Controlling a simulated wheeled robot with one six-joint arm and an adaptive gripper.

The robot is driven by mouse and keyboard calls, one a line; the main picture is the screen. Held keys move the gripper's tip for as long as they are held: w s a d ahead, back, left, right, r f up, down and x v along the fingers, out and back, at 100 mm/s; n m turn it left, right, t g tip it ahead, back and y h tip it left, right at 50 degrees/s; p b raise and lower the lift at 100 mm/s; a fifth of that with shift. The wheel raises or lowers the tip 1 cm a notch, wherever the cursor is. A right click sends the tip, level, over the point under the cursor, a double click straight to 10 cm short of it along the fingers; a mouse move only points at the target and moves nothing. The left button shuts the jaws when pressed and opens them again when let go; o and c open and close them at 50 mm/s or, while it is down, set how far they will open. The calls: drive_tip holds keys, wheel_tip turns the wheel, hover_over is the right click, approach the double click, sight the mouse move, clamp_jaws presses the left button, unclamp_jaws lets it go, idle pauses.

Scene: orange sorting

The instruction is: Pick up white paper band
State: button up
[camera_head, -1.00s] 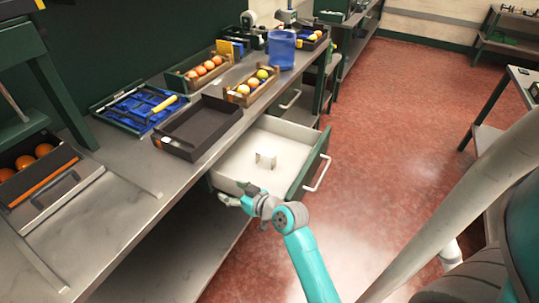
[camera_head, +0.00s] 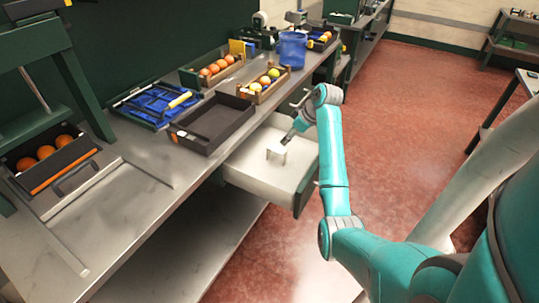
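The white paper band (camera_head: 276,154) stands in the open drawer (camera_head: 250,178) under the workbench, toward the drawer's back right part. It looks like a small upright white loop. My gripper (camera_head: 287,138) is over the drawer, pointing down and left, just above and behind the band in the picture. It is small and dark here and partly hidden by my wrist. Whether the fingers touch the band or how far apart they are cannot be made out.
An empty dark tray (camera_head: 211,124) sits on the bench (camera_head: 150,190) above the drawer. The red floor (camera_head: 400,110) to the right is clear.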

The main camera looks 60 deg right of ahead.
sight(277, 148)
drive_tip(key=x, duration=0.4)
drive_tip(key=shift+f, duration=0.25)
drive_tip(key=shift+x, duration=3.2)
drive_tip(key=shift+c, duration=0.3)
drive_tip(key=c, duration=0.9)
